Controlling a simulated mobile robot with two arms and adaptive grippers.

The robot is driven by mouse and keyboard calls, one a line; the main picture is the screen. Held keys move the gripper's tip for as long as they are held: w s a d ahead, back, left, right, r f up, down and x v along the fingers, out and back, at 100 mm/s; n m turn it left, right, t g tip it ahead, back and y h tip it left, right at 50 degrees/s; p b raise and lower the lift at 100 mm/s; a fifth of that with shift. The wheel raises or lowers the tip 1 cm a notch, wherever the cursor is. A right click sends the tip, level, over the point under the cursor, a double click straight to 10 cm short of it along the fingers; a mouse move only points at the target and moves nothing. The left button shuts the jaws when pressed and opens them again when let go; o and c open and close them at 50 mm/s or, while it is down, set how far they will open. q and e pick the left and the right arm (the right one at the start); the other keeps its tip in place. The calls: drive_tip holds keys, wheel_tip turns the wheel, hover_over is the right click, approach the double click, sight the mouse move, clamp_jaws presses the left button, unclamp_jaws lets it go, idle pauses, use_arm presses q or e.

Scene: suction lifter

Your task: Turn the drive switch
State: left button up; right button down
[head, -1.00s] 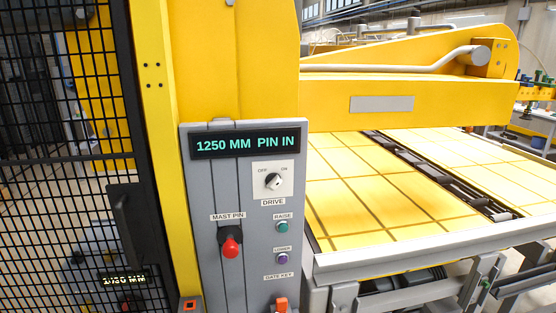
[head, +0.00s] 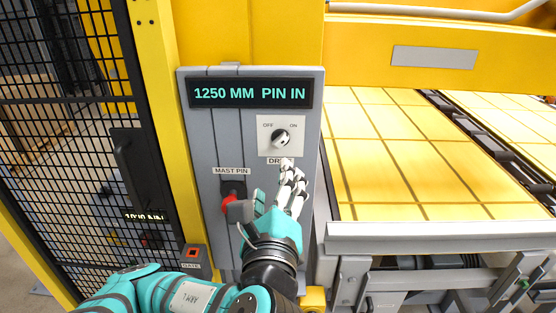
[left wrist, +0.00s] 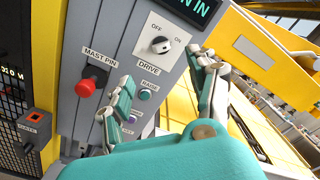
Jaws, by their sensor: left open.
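The drive switch (head: 281,137) is a black round knob on a white plate marked OFF and ON, on the grey control panel (head: 200,150). It also shows in the left wrist view (left wrist: 160,45), clear of the fingers; I cannot tell its setting for sure. My left gripper (head: 272,182) is open and empty in front of the panel, just below the switch, partly over the DRIVE label. In the left wrist view its fingers (left wrist: 163,78) point up toward the switch and stay apart from it. My right gripper is not in view.
The display (head: 250,93) reads 1250 MM PIN IN. A red mast pin knob (head: 227,208) sits left of my gripper. The raise button (left wrist: 144,95) lies between the fingers in the wrist view. A black mesh gate (head: 70,140) stands left; a yellow panelled bed (head: 400,180) lies right.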

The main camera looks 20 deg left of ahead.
use_arm(q)
drive_tip(key=w+b, duration=0.1)
drive_tip(key=w, duration=0.1)
drive_tip(key=p, duration=0.2)
approach(278, 143)
drive_tip(key=w, duration=0.2)
drive_tip(key=x, duration=0.2)
drive_tip(key=p+x, duration=0.1)
drive_tip(key=x, duration=0.4)
drive_tip(key=shift+s+a+r+p, duration=0.1)
drive_tip(key=shift+a+r+p, duration=0.1)
drive_tip(key=shift+a+p, duration=0.1)
drive_tip(key=shift+w+a+f, duration=0.1)
drive_tip(key=shift+w, duration=0.2)
drive_tip(key=shift+c, duration=0.2)
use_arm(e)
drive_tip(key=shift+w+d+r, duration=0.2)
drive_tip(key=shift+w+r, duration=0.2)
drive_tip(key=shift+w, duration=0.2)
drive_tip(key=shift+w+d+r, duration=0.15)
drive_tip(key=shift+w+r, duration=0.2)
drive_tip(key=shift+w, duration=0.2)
use_arm(q)
drive_tip(key=shift+c, duration=1.1)
drive_tip(key=c, duration=0.9)
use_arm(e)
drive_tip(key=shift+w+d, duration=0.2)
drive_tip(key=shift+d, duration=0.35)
